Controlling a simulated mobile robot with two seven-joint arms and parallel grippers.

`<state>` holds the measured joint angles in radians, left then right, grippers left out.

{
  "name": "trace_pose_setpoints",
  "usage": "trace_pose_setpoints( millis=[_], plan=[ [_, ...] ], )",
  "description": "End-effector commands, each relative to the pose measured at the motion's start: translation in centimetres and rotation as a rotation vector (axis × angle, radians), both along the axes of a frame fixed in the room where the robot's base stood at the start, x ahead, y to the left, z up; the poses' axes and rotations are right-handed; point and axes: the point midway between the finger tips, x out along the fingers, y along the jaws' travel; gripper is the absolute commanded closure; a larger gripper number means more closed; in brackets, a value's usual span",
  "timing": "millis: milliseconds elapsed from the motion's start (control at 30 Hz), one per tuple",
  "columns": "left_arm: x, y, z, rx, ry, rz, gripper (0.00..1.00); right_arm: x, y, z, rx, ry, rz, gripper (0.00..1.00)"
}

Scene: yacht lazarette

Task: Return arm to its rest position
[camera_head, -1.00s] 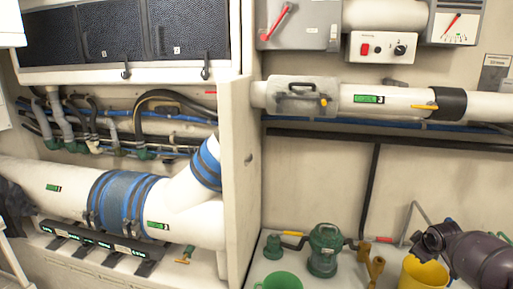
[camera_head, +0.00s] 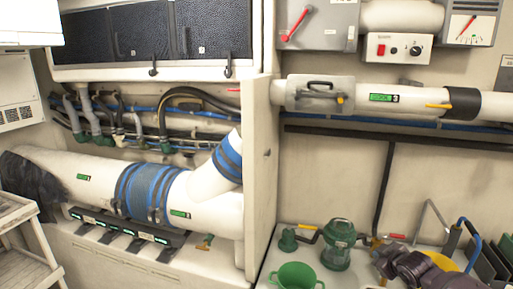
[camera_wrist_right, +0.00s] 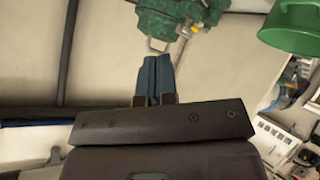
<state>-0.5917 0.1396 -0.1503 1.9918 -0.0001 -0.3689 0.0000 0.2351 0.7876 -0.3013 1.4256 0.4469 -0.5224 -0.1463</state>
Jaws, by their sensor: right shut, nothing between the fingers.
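My right arm shows at the lower right of the head view, dark and purplish, with its gripper (camera_head: 388,262) low over the bench among the fittings. In the right wrist view the two blue fingers (camera_wrist_right: 156,78) are pressed together with nothing between them. A green strainer-like body (camera_wrist_right: 170,18) with a wire loop lies just beyond the fingertips in that picture; I cannot tell whether they touch. My left gripper is not in view.
A green pump-like canister (camera_head: 338,248) and a green bucket (camera_head: 298,277) stand left of my right arm. A yellow bucket (camera_head: 446,262) is partly hidden behind the arm. A white partition (camera_head: 258,180) and a large white pipe (camera_head: 80,175) lie to the left.

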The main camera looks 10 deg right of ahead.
Motion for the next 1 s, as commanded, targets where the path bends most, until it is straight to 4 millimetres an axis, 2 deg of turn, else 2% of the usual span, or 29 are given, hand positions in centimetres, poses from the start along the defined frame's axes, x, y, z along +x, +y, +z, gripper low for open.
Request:
trace_pose_setpoints(
  millis=[33,100,200,300,400,500,633,800,900,1000],
  plan=[
    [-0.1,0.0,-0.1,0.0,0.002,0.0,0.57,-1.5,3.2,-1.3,0.038,-0.025,0.028,1.0],
    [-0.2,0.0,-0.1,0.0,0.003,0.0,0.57,-3.6,6.8,-2.2,0.085,-0.066,0.053,1.0],
    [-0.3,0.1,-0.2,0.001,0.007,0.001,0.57,-7.1,11.2,-3.1,0.154,-0.118,0.068,1.0],
    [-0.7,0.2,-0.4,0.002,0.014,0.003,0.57,-10.7,14.4,-3.6,0.215,-0.159,0.061,1.0],
    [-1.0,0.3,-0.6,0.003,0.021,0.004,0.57,-14.3,16.6,-3.9,0.266,-0.188,0.035,1.0],
    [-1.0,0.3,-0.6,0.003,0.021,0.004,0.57,-17.9,18.0,-4.3,0.309,-0.198,-0.009,1.0],
    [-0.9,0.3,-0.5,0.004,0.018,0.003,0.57,-22.6,18.9,-5.3,0.357,-0.177,-0.088,1.0],
    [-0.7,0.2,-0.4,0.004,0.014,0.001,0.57,-27.9,19.3,-8.2,0.412,-0.102,-0.191,1.0],
    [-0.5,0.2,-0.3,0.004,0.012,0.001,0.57,-29.9,19.4,-9.4,0.423,-0.067,-0.222,1.0],
    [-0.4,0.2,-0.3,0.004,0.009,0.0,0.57,-30.9,19.3,-10.0,0.423,-0.048,-0.233,1.0]
  ],
)
